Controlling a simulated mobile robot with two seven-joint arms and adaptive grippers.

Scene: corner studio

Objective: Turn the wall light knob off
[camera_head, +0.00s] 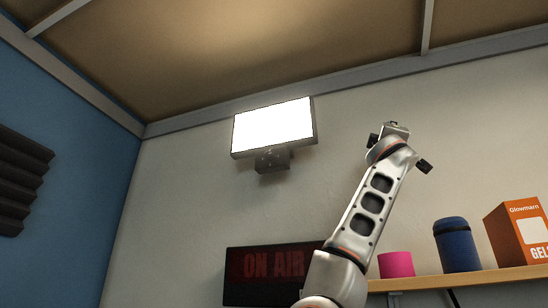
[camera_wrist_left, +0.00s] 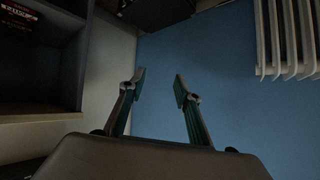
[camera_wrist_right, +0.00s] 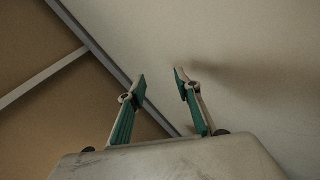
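The wall light (camera_head: 274,128) is a rectangular panel high on the wall in the head view, glowing bright white. A small dark box (camera_head: 272,160) is mounted under it; I cannot make out a knob or its setting. My right arm reaches up to the right of the light, its end apart from it. The gripper's fingers are not clear there. In the right wrist view, my right gripper (camera_wrist_right: 159,76) is open and empty near the pale wall. In the left wrist view, my left gripper (camera_wrist_left: 161,76) is open and empty; the head view does not show it.
An ON AIR sign (camera_head: 266,272) is below the light, partly behind my right arm. A shelf (camera_head: 420,282) at right holds a pink cylinder (camera_head: 396,264), a blue cylinder (camera_head: 457,245) and an orange box (camera_head: 519,236). Dark foam (camera_head: 20,180) is on the blue wall.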

